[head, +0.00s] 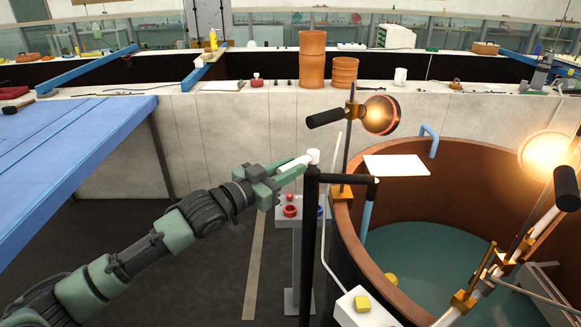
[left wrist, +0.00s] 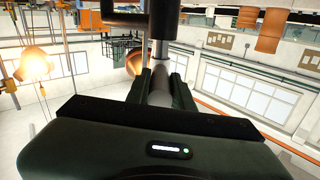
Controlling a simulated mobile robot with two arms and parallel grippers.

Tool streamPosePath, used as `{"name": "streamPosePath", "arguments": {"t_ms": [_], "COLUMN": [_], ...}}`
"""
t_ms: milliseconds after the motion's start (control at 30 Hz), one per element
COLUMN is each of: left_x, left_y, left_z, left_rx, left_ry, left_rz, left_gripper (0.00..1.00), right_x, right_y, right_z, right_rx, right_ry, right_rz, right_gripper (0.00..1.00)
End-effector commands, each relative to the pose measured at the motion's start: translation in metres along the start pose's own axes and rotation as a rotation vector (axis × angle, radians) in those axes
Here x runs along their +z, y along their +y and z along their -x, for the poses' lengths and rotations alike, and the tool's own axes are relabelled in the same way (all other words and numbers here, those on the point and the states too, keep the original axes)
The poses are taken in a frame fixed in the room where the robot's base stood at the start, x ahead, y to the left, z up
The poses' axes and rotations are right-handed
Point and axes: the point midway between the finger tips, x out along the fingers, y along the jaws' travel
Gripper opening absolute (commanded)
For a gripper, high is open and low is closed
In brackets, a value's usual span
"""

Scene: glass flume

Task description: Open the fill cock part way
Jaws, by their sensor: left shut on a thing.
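The fill cock stands as a black upright pipe (head: 310,245) with a short black spout (head: 345,178) reaching right over the tank rim. A white cap (head: 314,155) tops it, and a pale lever handle (head: 296,166) points from the cap toward the lower left. My left gripper (head: 284,174) is shut on this lever near its outer end. In the left wrist view the lever (left wrist: 160,82) lies between the two dark fingers, with the black pipe (left wrist: 163,20) beyond it. The spout's end is above the round brown tank (head: 345,225). My right gripper is out of view.
The tank has a teal surface inside (head: 425,230). Glowing lamps (head: 381,115) are clamped at its rim. A pedestal with red buttons (head: 290,211) stands behind the pipe; a white box with a yellow button (head: 362,303) is in front. A blue table (head: 70,150) is at left.

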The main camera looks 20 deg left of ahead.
Motion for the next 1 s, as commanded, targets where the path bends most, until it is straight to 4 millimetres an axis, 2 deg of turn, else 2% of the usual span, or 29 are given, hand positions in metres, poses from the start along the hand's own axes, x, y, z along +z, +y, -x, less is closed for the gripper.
{"name": "streamPosePath", "arguments": {"t_ms": [233, 267, 300, 333, 667, 767, 1000], "left_x": [0.003, 0.003, 0.003, 0.003, 0.002, 0.005, 0.007], "left_y": [0.0, 0.0, 0.0, 0.0, 0.0, 0.0, 0.0], "left_z": [0.0, 0.0, 0.0, 0.0, 0.002, 0.011, 0.052], "left_rx": [-0.002, -0.002, -0.002, -0.002, -0.001, -0.002, -0.001], "left_ry": [-0.007, -0.007, -0.007, -0.006, -0.003, -0.005, -0.008], "left_rz": [-0.001, -0.001, -0.001, -0.001, -0.001, -0.001, -0.003], "left_gripper": [0.0, 0.31, 0.42, 0.44, 0.44, 0.44, 0.44], "right_x": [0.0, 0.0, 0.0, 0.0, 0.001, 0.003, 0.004], "right_y": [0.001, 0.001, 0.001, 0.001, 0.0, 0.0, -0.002], "right_z": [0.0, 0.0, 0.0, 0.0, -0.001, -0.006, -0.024], "right_rx": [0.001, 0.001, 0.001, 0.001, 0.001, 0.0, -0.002], "right_ry": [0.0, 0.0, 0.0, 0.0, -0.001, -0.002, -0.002], "right_rz": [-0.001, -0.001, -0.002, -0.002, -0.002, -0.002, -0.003], "right_gripper": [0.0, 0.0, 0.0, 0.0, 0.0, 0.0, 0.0]}}
